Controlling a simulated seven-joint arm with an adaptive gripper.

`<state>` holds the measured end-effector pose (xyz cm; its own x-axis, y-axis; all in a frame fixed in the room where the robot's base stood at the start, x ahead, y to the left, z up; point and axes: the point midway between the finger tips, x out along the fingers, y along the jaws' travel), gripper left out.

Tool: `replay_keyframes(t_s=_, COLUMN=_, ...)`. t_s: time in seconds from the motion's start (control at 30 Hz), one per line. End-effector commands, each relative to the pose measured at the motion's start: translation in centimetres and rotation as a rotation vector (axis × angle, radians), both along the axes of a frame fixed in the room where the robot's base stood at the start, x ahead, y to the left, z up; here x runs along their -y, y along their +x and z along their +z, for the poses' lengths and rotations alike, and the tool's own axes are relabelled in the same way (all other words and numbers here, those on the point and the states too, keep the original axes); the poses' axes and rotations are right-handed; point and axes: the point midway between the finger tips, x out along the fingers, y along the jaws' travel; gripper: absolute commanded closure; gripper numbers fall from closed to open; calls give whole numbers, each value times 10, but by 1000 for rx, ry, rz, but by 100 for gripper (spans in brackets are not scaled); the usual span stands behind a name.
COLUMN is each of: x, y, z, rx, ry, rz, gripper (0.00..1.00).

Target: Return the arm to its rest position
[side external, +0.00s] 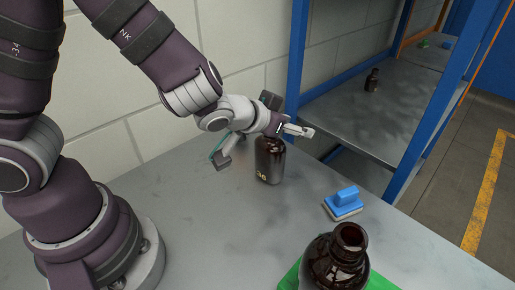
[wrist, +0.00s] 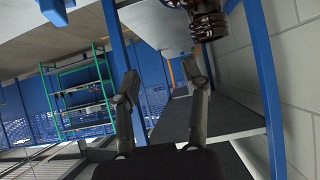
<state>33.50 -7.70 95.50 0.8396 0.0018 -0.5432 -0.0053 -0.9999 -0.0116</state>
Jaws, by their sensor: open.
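My gripper (side external: 302,131) is at the end of my bent arm, low over the grey table and just above a dark amber bottle (side external: 269,165) with yellowish marking. It overlaps the bottle's top in the side view, so I cannot tell whether they touch. In the wrist view my gripper (wrist: 163,84) has its two fingers spread with nothing between them. They point toward the blue-framed shelf. A dark bottle (wrist: 208,22) shows at the top of that view, outside the fingers.
A larger amber bottle (side external: 337,262) stands on a green mat (side external: 380,281) in front. A blue-posted shelf (side external: 345,125) holds a small dark bottle (side external: 372,80). A block wall (side external: 235,45) stands behind.

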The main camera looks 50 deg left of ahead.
Motion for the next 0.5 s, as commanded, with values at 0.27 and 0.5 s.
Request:
replay_keyframes(t_s=0.27, x=-71, y=-80, z=62, rx=-306, ry=-50, rz=138, gripper=55)
replay_keyframes(t_s=0.5, x=-78, y=-158, z=79, rx=-475, ry=-21, rz=32, gripper=55)
